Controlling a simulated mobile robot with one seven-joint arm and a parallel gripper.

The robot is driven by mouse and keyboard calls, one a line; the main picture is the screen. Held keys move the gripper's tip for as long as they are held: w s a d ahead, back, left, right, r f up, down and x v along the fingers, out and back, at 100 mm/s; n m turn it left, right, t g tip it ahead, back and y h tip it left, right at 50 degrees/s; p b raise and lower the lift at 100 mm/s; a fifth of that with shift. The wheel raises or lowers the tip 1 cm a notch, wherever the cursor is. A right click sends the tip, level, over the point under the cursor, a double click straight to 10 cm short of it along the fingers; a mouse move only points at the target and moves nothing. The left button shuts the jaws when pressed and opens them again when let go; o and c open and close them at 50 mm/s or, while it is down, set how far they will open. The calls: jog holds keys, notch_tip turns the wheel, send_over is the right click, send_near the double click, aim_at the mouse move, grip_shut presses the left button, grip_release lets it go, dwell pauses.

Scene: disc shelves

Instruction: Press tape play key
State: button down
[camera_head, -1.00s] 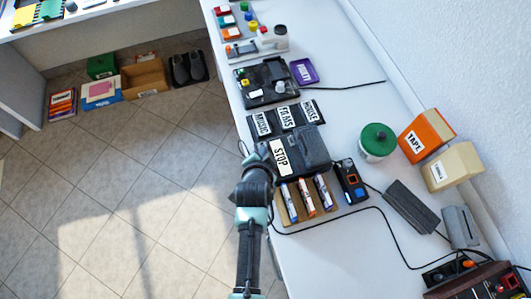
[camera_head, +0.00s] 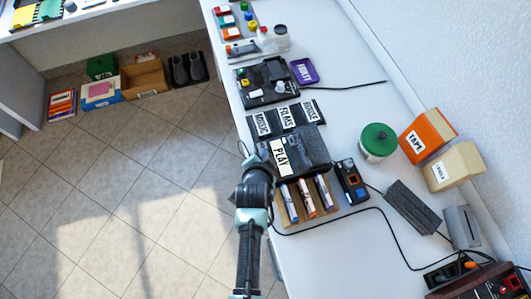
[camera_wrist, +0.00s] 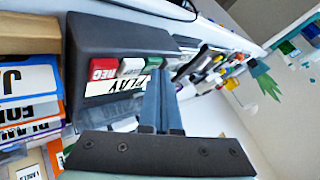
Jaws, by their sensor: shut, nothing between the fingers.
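The dark tape recorder (camera_head: 311,146) sits on the white counter, its front edge toward my arm. A white label reading PLAY (camera_head: 281,158) shows on it, and the label also shows below the keys in the wrist view (camera_wrist: 117,87). There, a red key marked REC (camera_wrist: 103,68), a pale key (camera_wrist: 132,66) and a green key (camera_wrist: 155,62) stand in a row. My gripper (camera_wrist: 158,74) is shut and empty, its fingertips at the green key. I cannot tell whether they touch it. In the head view my wrist hides the fingertips.
Several cassettes (camera_head: 304,196) stand in a holder near the recorder. A black device (camera_head: 350,181), a green-lidded jar (camera_head: 377,140) and an orange TAPE box (camera_head: 427,136) are to the right. Cards marked MUSIC, FILMS and HOUSE (camera_head: 286,116) lie behind. A cable crosses the counter.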

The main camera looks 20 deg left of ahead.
jog(key=shift+r+p, duration=0.8)
jog(key=shift+r, duration=0.05)
notch_tip(320, 180, up, 5)
jog(key=p, duration=0.4)
dwell(0.8)
